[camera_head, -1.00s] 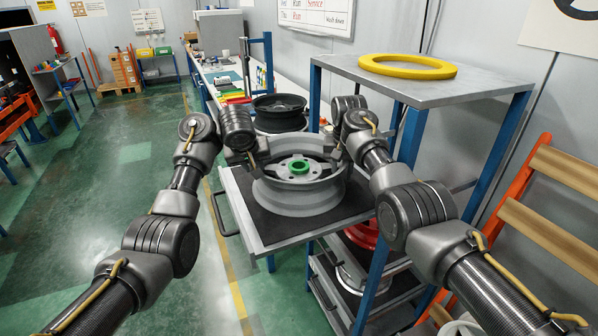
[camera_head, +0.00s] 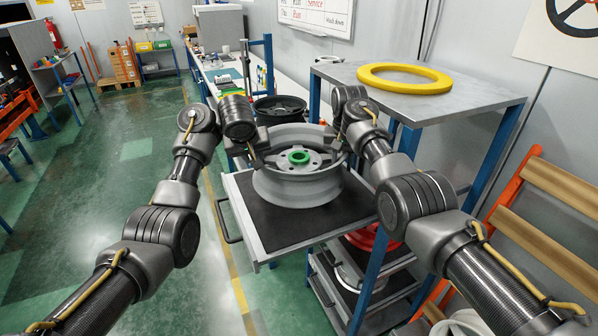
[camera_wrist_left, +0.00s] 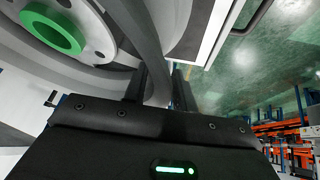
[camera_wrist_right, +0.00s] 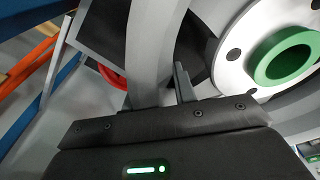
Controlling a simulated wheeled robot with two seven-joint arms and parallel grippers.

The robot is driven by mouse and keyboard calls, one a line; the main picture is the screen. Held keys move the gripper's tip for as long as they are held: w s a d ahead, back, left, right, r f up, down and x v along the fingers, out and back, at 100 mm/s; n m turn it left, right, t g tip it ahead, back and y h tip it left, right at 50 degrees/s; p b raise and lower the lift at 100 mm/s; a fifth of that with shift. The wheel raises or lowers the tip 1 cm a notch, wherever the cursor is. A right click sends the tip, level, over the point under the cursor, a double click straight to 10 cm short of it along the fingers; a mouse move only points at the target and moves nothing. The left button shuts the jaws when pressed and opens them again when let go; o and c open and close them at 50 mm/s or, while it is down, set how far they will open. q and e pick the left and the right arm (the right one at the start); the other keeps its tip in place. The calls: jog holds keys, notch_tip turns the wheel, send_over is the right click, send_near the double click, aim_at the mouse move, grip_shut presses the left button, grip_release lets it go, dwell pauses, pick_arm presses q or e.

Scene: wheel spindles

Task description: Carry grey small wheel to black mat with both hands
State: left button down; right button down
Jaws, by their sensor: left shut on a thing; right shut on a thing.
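The grey wheel (camera_head: 298,185) has a green ring (camera_head: 299,157) at its hub and lies flat, hub up. It is over a pulled-out tray with a black mat-like surface (camera_head: 262,228), apparently raised a little above it. My left gripper (camera_head: 258,160) is shut on the wheel's left rim; the rim passes between its fingers in the left wrist view (camera_wrist_left: 158,85). My right gripper (camera_head: 342,153) is shut on the right rim, also seen in the right wrist view (camera_wrist_right: 155,85). The wheel's far underside is hidden.
A black wheel (camera_head: 280,108) stands just behind. A metal table (camera_head: 470,98) with a yellow ring (camera_head: 405,78) is close on the right. A red wheel (camera_head: 370,240) is on a lower shelf below. Open green floor (camera_head: 110,210) lies to the left.

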pick_arm(q)
jog(key=shift+r+p, duration=0.35)
jog(key=shift+r, duration=0.55)
pick_arm(e)
jog(key=shift+r, duration=0.65)
pick_arm(q)
jog(key=shift+f, duration=0.1)
pick_arm(e)
jog(key=shift+f, duration=0.1)
